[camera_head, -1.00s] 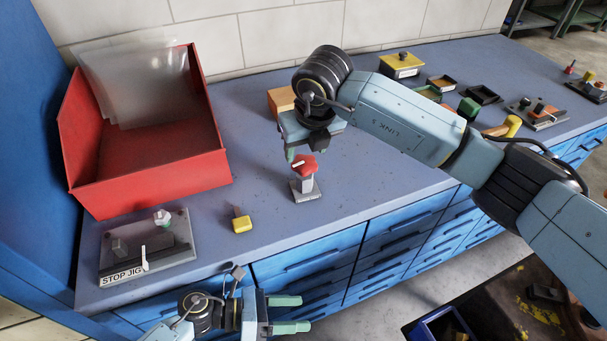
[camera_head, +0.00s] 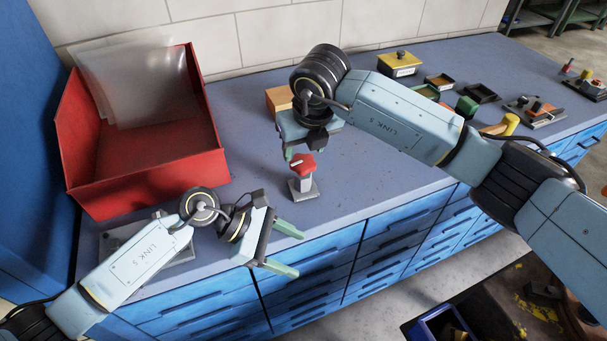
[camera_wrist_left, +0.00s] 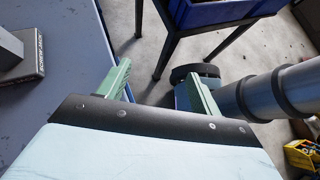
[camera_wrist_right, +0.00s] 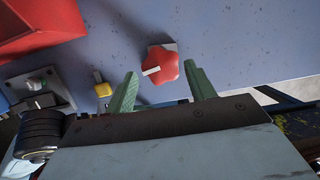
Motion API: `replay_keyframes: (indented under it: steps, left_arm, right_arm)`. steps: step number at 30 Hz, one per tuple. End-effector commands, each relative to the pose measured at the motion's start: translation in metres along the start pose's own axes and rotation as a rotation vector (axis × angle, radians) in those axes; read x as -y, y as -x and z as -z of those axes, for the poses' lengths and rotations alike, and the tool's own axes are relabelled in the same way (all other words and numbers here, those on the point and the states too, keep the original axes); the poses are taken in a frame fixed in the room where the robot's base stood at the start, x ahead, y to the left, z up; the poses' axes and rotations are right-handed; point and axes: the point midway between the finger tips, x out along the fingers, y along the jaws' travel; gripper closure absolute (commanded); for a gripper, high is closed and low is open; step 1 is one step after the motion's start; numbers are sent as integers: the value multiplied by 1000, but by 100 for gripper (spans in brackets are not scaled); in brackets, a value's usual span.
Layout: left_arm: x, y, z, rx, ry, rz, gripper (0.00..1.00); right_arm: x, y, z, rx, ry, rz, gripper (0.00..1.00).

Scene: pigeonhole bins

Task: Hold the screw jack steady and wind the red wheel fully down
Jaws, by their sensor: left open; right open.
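The screw jack (camera_head: 304,190) stands upright on the bench near its front edge, with a grey body and a red star-shaped wheel (camera_head: 301,162) on top. My right gripper (camera_head: 291,151) is open and points down above the wheel. In the right wrist view the wheel (camera_wrist_right: 168,68) shows between the spread fingers' tips; I see no grip on it. My left gripper (camera_head: 296,253) is open and empty, in front of the bench's front edge and below the jack in the head view. The left wrist view shows part of the jack's base (camera_wrist_left: 30,58) at the upper left, outside the fingers.
A red bin (camera_head: 150,182) stands at the left. My left arm covers most of the stop jig (camera_head: 120,236) in the head view. An orange block (camera_head: 279,99) and small trays (camera_head: 482,93) sit behind.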

Motion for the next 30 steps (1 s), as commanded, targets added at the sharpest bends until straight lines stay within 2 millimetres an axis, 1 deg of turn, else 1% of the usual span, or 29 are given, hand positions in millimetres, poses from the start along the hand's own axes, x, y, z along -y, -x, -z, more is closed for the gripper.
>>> replay_keyframes:
  steps: [1, 3, 6, 10, 12, 15, 17, 20, 23, 30]
  left_arm:
    - [-22, 13, -1, 11, 28, -57, 35]
    - [-49, 32, -3, 29, 72, -134, 35]
    - [-81, 57, -3, 57, 130, -228, 35]
    - [-109, 84, -2, 90, 189, -315, 35]
    - [-118, 94, -1, 103, 212, -346, 35]
    - [-126, 101, -1, 115, 230, -371, 35]
    - [-128, 102, 0, 118, 236, -377, 35]
    - [-131, 96, -1, 120, 239, -379, 35]
    - [-135, 85, -2, 120, 238, -378, 35]
    - [-148, 52, -5, 121, 238, -377, 35]
  right_arm:
    - [0, 0, 0, 0, 0, 0, 45]
    - [0, 0, 0, 0, 0, 0, 45]
    - [0, 0, 0, 0, 0, 0, 45]
    - [0, 0, 0, 0, 0, 0, 45]
    - [0, 0, 0, 0, 0, 0, 45]
    - [0, 0, 0, 0, 0, 0, 45]
    - [0, 0, 0, 0, 0, 0, 45]
    - [0, 0, 0, 0, 0, 0, 45]
    - [0, 0, 0, 0, 0, 0, 45]
    - [0, 0, 0, 0, 0, 0, 45]
